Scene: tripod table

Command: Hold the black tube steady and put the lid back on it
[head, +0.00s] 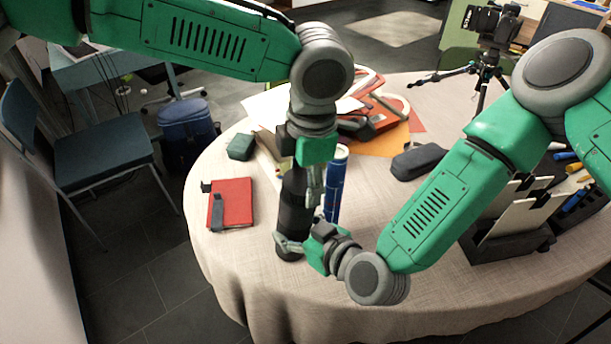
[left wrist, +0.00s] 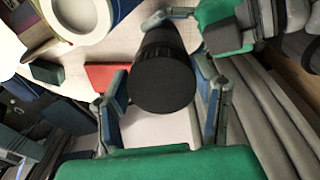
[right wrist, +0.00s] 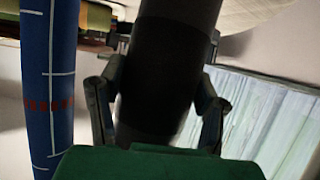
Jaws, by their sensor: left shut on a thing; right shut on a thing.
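The black tube (head: 292,222) stands upright on the cloth-covered table, near its front left. My right gripper (head: 291,244) is shut around its lower part; the right wrist view shows the dark tube (right wrist: 160,70) between both fingers. My left gripper (head: 303,178) comes from above and is shut at the tube's top end. In the left wrist view the round black lid (left wrist: 162,88) lies between the left fingers, in line with the tube. I cannot tell whether the lid is fully seated, as the fingers and arm partly hide the join in the head view.
A blue tube (head: 335,187) stands close to the right of the black tube. A red notebook (head: 231,203) and a dark green box (head: 240,147) lie to the left. A dark case (head: 418,160), a file holder (head: 487,244) and a tripod (head: 486,75) are to the right.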

